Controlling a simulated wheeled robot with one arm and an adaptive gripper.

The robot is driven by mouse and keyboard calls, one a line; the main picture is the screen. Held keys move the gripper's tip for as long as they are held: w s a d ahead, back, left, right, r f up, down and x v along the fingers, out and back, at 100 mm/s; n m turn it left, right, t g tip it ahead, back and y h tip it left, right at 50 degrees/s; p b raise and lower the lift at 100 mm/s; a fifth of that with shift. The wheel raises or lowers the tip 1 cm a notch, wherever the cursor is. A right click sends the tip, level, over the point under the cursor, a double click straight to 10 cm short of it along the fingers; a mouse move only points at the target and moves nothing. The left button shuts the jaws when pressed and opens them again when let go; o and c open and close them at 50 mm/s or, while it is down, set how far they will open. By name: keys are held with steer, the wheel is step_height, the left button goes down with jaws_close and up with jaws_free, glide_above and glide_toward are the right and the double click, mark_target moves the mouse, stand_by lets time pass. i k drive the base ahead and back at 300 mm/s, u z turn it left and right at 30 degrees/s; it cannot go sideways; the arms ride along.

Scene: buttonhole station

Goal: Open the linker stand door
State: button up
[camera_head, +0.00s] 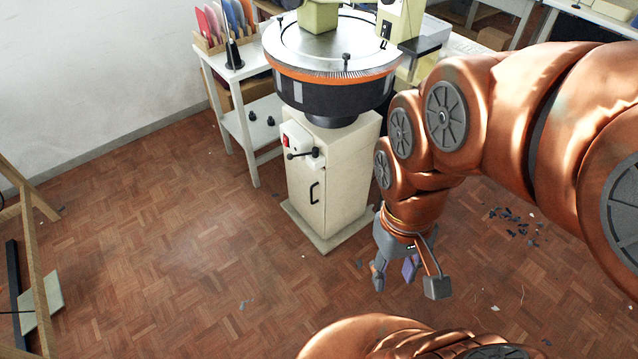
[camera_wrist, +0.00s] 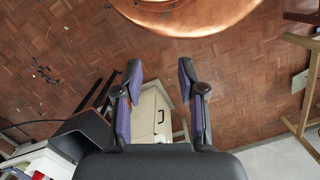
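The linker stand (camera_head: 347,165) is a cream cabinet under a round dial machine with an orange band. Its door (camera_head: 300,200) is on the front face and looks shut, with a black vertical handle (camera_head: 314,192). My gripper (camera_head: 408,276) hangs to the right of the stand, nearer the camera, apart from the door and empty. In the wrist view its two purple-padded fingers (camera_wrist: 160,80) are spread wide. The stand (camera_wrist: 146,118) shows between and beyond them, with the handle (camera_wrist: 160,117) visible; the palm and fingers hide part of it.
A black lever (camera_head: 302,154) and a red switch sit above the door. Wooden frame legs (camera_head: 40,260) are at far left. The parquet floor (camera_head: 180,250) before the stand is clear.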

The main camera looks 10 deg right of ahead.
mark_target(306, 186)
steer(key=k, duration=1.3)
steer(key=u, duration=0.55)
steer(key=i, duration=0.7)
steer(key=u, duration=0.7)
steer(key=i, duration=0.7)
steer(key=u, duration=0.05)
